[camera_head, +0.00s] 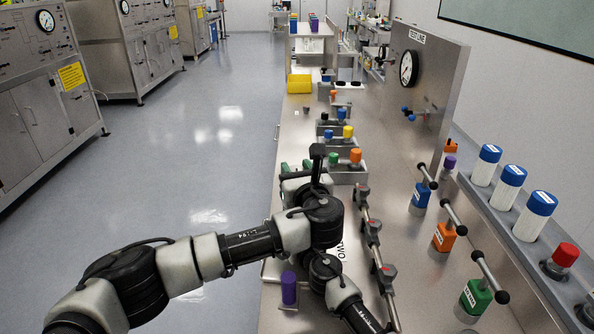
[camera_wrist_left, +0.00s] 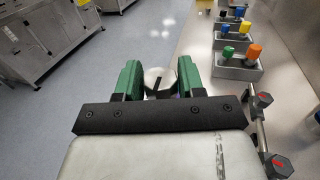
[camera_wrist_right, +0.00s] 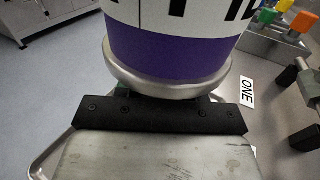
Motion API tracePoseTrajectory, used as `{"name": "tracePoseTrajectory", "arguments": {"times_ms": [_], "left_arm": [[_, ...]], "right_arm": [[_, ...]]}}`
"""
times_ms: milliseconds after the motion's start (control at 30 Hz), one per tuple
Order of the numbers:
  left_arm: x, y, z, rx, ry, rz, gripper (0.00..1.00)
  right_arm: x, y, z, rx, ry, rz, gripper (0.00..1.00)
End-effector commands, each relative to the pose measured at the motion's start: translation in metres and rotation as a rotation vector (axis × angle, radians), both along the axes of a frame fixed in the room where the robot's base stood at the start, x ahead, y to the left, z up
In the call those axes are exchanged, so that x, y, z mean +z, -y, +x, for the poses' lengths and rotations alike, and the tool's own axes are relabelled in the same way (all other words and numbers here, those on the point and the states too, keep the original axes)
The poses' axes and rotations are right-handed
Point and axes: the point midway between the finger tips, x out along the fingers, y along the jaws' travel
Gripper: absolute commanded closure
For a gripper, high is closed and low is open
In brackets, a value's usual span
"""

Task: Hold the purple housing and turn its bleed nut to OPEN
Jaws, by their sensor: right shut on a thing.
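The purple housing (camera_wrist_right: 170,45) fills the top of the right wrist view, with a white band with black lettering above and a metal flange below. My right gripper (camera_wrist_right: 165,97) is shut on it; its fingertips are mostly hidden. My left gripper (camera_head: 296,166) is over the bench's left side in the head view, its green fingers apart. In the left wrist view, a pale metal round part with a dark mark (camera_wrist_left: 157,79) shows between those fingers; I cannot tell whether it is the bleed nut or whether they touch it.
A block with green and orange knobs (camera_head: 346,174) stands just beyond the left gripper. A rail with dark knobs (camera_head: 373,228) runs along the bench. A purple cylinder (camera_head: 289,287) stands near the front. Blue, orange and green bodies with bar handles line the right.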

Motion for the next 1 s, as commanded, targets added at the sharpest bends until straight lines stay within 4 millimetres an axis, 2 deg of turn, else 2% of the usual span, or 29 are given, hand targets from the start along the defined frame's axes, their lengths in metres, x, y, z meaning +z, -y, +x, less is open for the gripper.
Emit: {"name": "tracePoseTrajectory", "arguments": {"times_ms": [33,133,467,567,1000], "left_arm": [[0.000,0.000,0.000,0.001,0.000,0.000,0.53],[0.000,0.000,0.000,0.000,0.000,0.000,0.39],[0.000,0.002,-0.004,-0.003,-0.001,0.000,0.39],[0.000,0.005,-0.014,-0.005,-0.001,0.000,0.39],[-0.001,0.029,-0.098,-0.004,-0.001,-0.001,0.39]], "right_arm": [[-0.001,0.000,0.000,0.001,-0.001,0.000,0.97],[-0.001,0.000,0.000,0.001,-0.002,0.000,0.97],[-0.001,0.000,0.000,0.000,-0.003,0.001,0.97],[-0.001,0.000,0.000,0.000,-0.003,0.001,0.97],[-0.001,0.000,0.000,0.000,-0.002,0.000,0.97]]}}
